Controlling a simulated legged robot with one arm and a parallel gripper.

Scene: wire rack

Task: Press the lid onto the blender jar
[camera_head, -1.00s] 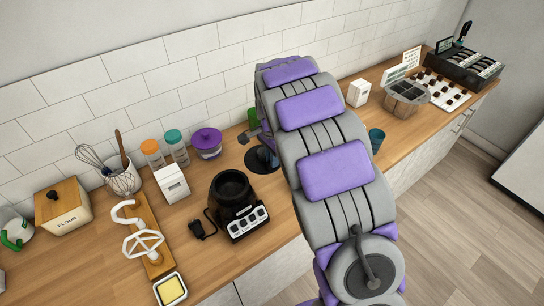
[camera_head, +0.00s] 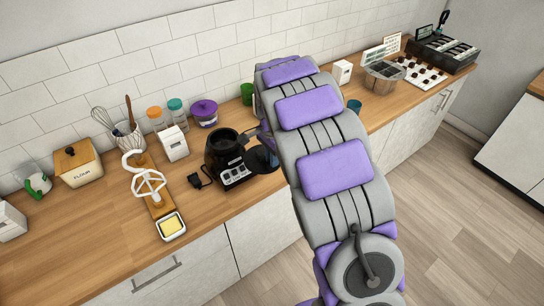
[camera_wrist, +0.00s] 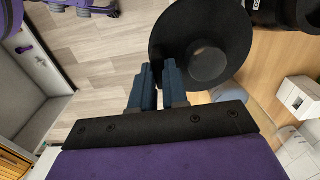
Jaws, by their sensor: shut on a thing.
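The black blender jar (camera_head: 223,144) stands upright on the counter on its black base with pale buttons (camera_head: 233,173). Its top is open. The round black lid (camera_head: 262,160) is just right of the jar, apart from its opening. My gripper (camera_head: 265,140) is mostly hidden behind my arm in the head view. In the wrist view my gripper (camera_wrist: 158,78) has its blue fingers shut on the edge of the lid (camera_wrist: 178,30), a wide disc with a raised centre. Part of the jar (camera_wrist: 283,14) shows at upper right there.
A black plug (camera_head: 196,181) lies left of the blender. A purple-lidded jar (camera_head: 204,111) and green cup (camera_head: 247,93) are behind. Counter in front of the flour box (camera_head: 80,165) is clear.

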